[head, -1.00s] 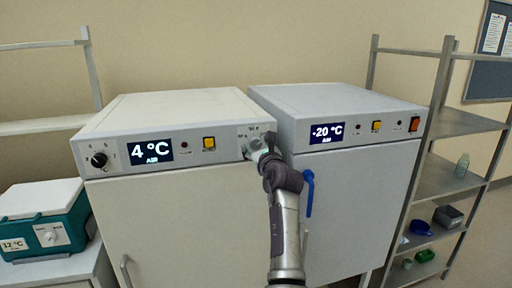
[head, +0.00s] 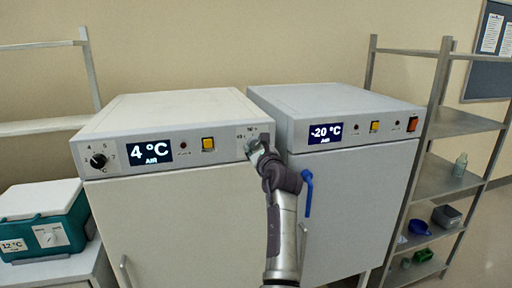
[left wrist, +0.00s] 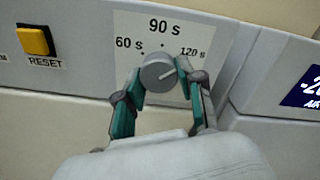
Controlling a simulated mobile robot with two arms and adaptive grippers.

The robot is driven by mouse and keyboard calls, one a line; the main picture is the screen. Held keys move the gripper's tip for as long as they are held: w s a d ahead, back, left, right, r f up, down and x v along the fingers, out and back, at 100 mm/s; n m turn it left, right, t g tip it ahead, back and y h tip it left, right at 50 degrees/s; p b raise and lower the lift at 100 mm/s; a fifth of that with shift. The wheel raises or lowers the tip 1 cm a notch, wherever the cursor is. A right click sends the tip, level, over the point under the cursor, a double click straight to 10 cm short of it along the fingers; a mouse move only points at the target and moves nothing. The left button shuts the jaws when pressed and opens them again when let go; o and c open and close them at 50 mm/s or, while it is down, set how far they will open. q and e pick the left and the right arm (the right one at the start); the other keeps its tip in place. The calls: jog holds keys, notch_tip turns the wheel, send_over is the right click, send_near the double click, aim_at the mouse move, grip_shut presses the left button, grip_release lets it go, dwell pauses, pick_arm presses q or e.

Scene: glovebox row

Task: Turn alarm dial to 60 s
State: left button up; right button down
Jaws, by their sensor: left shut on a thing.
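The alarm dial (left wrist: 157,72) is a round grey knob on a white label marked 60 s, 90 s and 120 s. Its pale pointer line points right and slightly up, toward the 120 s side. My left gripper (left wrist: 162,82) has its teal fingers on either side of the dial and is shut on it. In the head view my left gripper (head: 256,151) is at the right end of the 4 °C unit's front panel and hides most of the dial. My right gripper is not in view.
The yellow RESET button (left wrist: 35,40) is left of the dial; it also shows in the head view (head: 208,143). The -20 °C unit (head: 350,103) stands close on the right, with a blue door handle (head: 308,193). A metal shelf (head: 460,122) stands farther right.

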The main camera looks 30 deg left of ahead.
pick_arm(q)
jog(key=n, duration=0.2)
jog(key=shift+n, duration=0.4)
jog(key=n, duration=0.2)
jog(key=shift+n+b, duration=0.3)
jog(key=shift+b, duration=0.05)
jog(key=n+b, duration=0.1)
jog(key=n, duration=0.3)
jog(key=shift+w+n+b, duration=0.1)
jog(key=shift+n+b, duration=0.2)
jog(key=shift+b, duration=0.1)
jog(key=n+b, duration=0.3)
jog(key=n, duration=0.3)
jog(key=shift+r, duration=0.1)
jog(key=n+b, duration=0.2)
jog(key=n, duration=0.2)
jog(key=shift+r+b, duration=0.1)
jog(key=shift+b, duration=0.2)
jog(key=shift+r+n+b, duration=0.1)
jog(key=shift+n+b, duration=0.3)
jog(key=shift+n, duration=0.5)
